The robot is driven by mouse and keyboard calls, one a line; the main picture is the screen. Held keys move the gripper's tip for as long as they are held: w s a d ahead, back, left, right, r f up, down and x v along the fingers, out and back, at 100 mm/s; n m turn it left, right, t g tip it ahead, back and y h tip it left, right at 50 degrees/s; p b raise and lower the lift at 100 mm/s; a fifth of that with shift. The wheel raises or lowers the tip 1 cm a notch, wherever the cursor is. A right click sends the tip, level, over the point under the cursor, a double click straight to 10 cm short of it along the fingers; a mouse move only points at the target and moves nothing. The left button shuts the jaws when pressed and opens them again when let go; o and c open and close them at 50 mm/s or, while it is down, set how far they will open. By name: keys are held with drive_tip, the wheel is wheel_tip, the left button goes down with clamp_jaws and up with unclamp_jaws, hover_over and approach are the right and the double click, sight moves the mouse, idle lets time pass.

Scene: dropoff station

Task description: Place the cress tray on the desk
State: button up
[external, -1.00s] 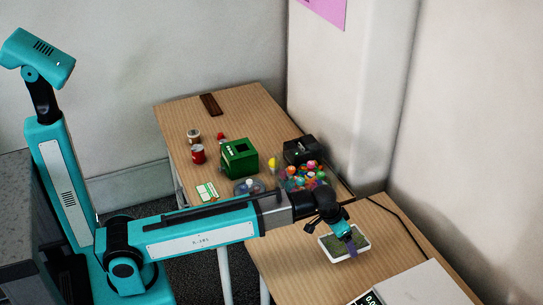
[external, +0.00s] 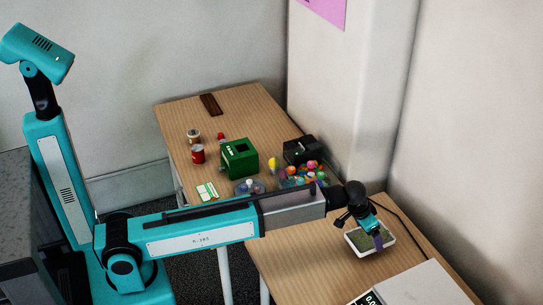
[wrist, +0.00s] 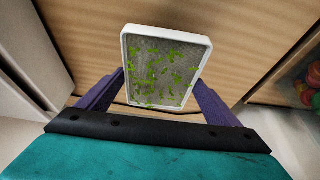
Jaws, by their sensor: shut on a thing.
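The cress tray (external: 356,236) is a white-rimmed rectangular tray with a dark bed and bits of green. My gripper (external: 380,238) is shut on it, with the purple fingers at its near end. In the wrist view the tray (wrist: 165,70) sits between the two purple fingers (wrist: 160,100), one at each side. The desk (external: 302,262) is wood-topped and lies beneath the tray. I cannot tell whether the tray touches the desk or hangs just above it.
A white device (external: 425,286) with a dark display stands at the desk's front right. A cable runs along the wall side. On the far part are a green box (external: 239,159), a bowl of colourful balls (external: 303,175), a black box (external: 302,150) and a red can (external: 198,154). The desk's left is clear.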

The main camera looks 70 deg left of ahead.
sight(365, 236)
drive_tip(key=shift+w, duration=0.1)
idle(0.3)
drive_tip(key=shift+f+p, duration=0.35)
drive_tip(key=shift+f, duration=1.4)
drive_tip(key=shift+f, duration=0.15)
drive_tip(key=o, duration=1)
drive_tip(key=shift+r, duration=0.25)
drive_tip(key=shift+b+v, duration=0.5)
drive_tip(key=shift+v, duration=5.4)
